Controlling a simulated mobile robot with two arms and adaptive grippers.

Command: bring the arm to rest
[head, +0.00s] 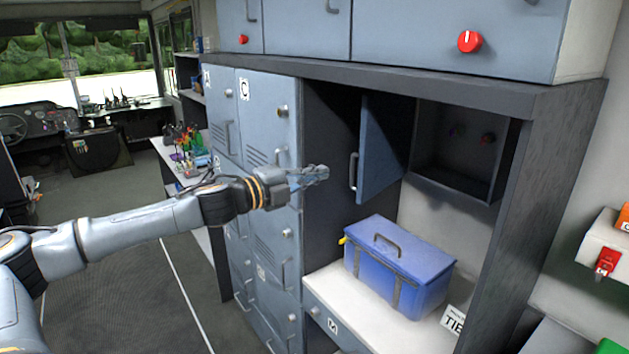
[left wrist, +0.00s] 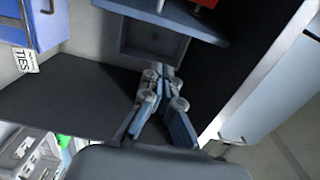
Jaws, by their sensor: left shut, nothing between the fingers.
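My left arm reaches in from the left in the head view. Its gripper (head: 318,173) is shut and empty, in front of the lockers and to the left of an open blue cupboard door (head: 382,150). The gripper's fingers appear apart from the door and its handle. In the left wrist view the closed fingers (left wrist: 160,90) show at the middle, with a dark cabinet panel beyond them. My right gripper is not in view.
A blue toolbox (head: 400,262) stands on the white shelf (head: 345,290) below the open compartment (head: 455,150). Grey-blue lockers (head: 268,120) stand behind my gripper. A side counter (head: 175,160) carries small colourful items. The aisle floor (head: 110,250) at left is clear.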

